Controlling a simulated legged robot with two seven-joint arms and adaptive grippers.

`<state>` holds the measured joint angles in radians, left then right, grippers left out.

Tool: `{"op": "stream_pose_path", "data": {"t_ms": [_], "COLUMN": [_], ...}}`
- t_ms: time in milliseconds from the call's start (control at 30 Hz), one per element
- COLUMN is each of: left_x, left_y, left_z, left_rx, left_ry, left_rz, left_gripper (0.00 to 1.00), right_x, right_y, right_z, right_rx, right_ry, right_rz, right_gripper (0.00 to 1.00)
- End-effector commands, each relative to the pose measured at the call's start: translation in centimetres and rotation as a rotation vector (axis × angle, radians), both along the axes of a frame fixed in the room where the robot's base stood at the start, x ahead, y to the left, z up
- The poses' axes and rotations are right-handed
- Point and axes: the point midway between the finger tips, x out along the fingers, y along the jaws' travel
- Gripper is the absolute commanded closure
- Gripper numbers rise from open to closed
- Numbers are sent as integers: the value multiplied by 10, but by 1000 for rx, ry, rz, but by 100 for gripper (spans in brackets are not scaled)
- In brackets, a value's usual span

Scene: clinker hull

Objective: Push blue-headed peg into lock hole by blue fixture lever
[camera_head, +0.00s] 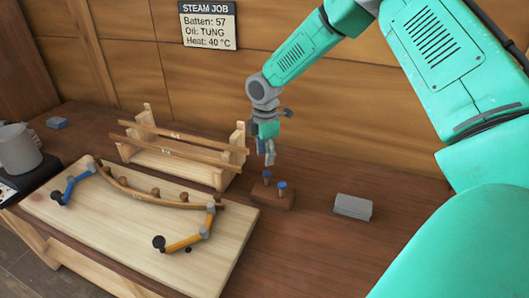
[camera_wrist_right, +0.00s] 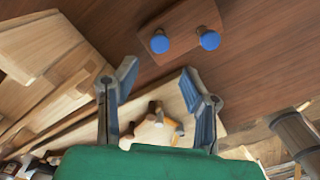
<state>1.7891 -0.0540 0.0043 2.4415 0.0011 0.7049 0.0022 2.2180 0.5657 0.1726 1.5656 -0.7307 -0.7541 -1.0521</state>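Two blue-headed pegs stand upright in a small dark wood block (camera_head: 274,198): one peg (camera_head: 266,175) at the left, the other peg (camera_head: 282,186) at the right. In the right wrist view their round blue heads (camera_wrist_right: 160,44) (camera_wrist_right: 209,40) show at the top, beyond the fingertips. My right gripper (camera_head: 268,158) is above the block, fingers pointing down; in the wrist view the gripper (camera_wrist_right: 158,78) is open and empty. The blue fixture lever (camera_head: 70,187) is on the left of the pale board (camera_head: 110,225). I cannot make out its lock hole. My left gripper is out of view.
A curved batten (camera_head: 150,200) lies against several pegs on the board, with an orange lever (camera_head: 185,243) at its right end. A wooden rack (camera_head: 180,165) with battens stands behind. A grey block (camera_head: 353,206) lies right of the peg block. A grey pot (camera_head: 17,150) is far left.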

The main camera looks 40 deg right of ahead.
Motion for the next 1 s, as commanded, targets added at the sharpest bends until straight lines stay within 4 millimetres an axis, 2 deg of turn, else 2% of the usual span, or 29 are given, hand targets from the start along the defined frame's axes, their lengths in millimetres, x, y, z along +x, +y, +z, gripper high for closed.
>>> {"op": "stream_pose_path", "data": {"t_ms": [33,267,533,867,900,1000], "left_x": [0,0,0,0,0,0], "left_y": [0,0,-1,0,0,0], "left_z": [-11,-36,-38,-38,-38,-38], "left_rx": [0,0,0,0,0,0], "left_ry": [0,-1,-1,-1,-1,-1], "left_rz": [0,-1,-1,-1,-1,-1], "left_gripper": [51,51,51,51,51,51], "right_x": [0,-1,0,0,-1,0], "right_y": [-2,-3,-1,-1,-2,-3], "right_z": [-12,-40,-60,-64,-65,-65], "right_rx": [2,3,0,2,2,3], "right_ry": [0,-2,-1,-2,-1,-1], "right_rz": [-2,0,-1,-1,-2,-2], "right_gripper": [62,62,62,62,69,100]}}
